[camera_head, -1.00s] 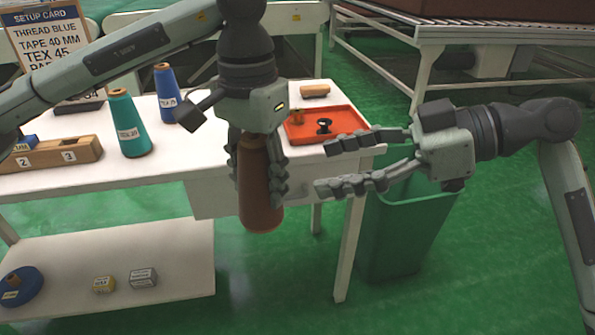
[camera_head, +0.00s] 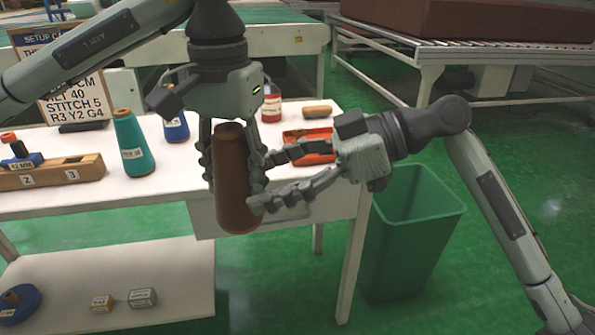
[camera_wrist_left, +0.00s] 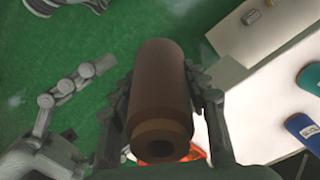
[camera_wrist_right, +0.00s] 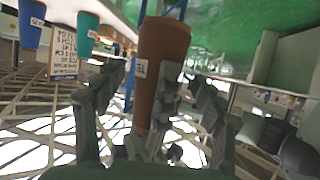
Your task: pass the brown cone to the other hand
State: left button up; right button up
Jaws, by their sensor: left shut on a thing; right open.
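The brown cone (camera_head: 233,178) hangs upright in my left gripper (camera_head: 232,165), in front of the white table. My left gripper points down and is shut on the cone's upper part. The cone also shows between the left fingers in the left wrist view (camera_wrist_left: 160,92). My right gripper (camera_head: 268,178) comes in from the right, open, with its fingertips at the cone's right side. In the right wrist view the cone (camera_wrist_right: 160,60) stands beyond the open fingers, with a small white label. Whether the right fingers touch it I cannot tell.
A green bin (camera_head: 415,235) stands on the floor at right.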

aim_at(217, 193)
jog(key=x, duration=0.8)
jog(key=c, duration=1.4)
pick_arm(q)
jog(key=o, duration=1.4)
pick_arm(e)
jog(key=shift+c, duration=0.3)
pick_arm(q)
jog(key=shift+o, duration=0.2)
jog(key=shift+r, duration=0.1)
pick_arm(e)
jog(key=shift+s+a, duration=0.1)
